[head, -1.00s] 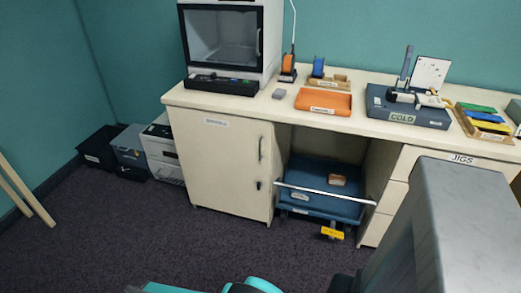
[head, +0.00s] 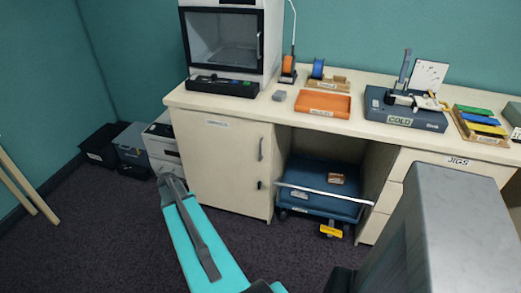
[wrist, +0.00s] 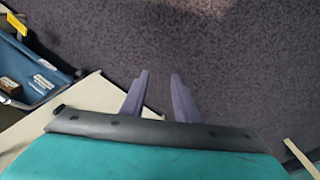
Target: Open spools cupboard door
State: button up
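The spools cupboard door (head: 222,165) is a cream panel at the left end of the bench, with a small label near its top, too small to read for certain. It looks shut. Its upright grey handle (head: 261,148) is near the right edge, with a dark lock (head: 260,185) below. My gripper (wrist: 160,74) has its two fingers apart with only carpet showing between them. In the head view my teal arm reaches up from the bottom, its end in front of the door's lower left, apart from the handle. A cream surface (wrist: 75,112), probably the cupboard, shows in the wrist view.
A blue trolley (head: 325,205) with a white push bar stands under the bench, right of the cupboard. Dark bins (head: 101,146) and a white drawer unit (head: 160,148) stand to the left. Wooden legs (head: 28,190) are at far left. Carpet before the cupboard is free.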

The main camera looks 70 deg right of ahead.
jog(key=s+d+r+m+h+p, duration=0.1)
jog(key=s+d+r+m, duration=0.15)
jog(key=d+r, duration=0.55)
jog(key=s+d+r+m+h+p, duration=0.1)
jog(key=s+d+r+m, duration=0.2)
jog(key=d, duration=0.8)
jog(key=m+h+p, duration=0.1)
jog(key=m, duration=0.2)
send_near(260, 149)
jog(key=v, duration=0.2)
jog(key=shift+a+r, duration=0.1)
jog(key=shift+a, duration=0.05)
jog(key=shift+p+x, duration=1.6)
jog(key=shift+x, duration=5.35)
jog(key=shift+w, duration=0.1)
jog(key=shift+r, duration=0.1)
grip_shut()
